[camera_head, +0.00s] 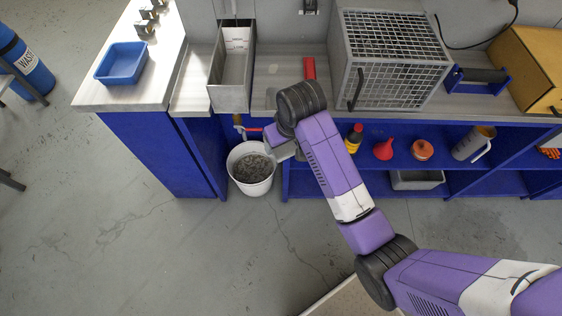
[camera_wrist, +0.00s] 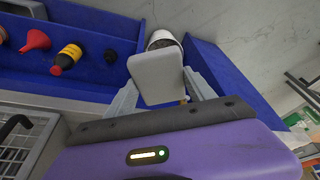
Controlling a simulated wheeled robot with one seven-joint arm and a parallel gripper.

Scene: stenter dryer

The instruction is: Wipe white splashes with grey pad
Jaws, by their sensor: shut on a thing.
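My gripper (camera_wrist: 160,88) is shut on the grey pad (camera_wrist: 157,70), which sits flat and wide between the two fingers in the wrist view. In the head view the pad (camera_head: 284,151) shows only in part, below my dark wrist joint, in front of the bench edge and beside the white bucket. A faint pale patch (camera_head: 273,69) on the grey worktop (camera_head: 285,62) may be a white splash, but it is too small to be sure. Part of the worktop is hidden behind my wrist.
A bucket (camera_head: 251,173) of grey matter stands on the floor. A metal trough (camera_head: 231,95), red block (camera_head: 309,68) and wire cage (camera_head: 391,65) stand on the worktop. The blue shelf holds a yellow bottle (camera_head: 354,139) and red funnel (camera_head: 383,150).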

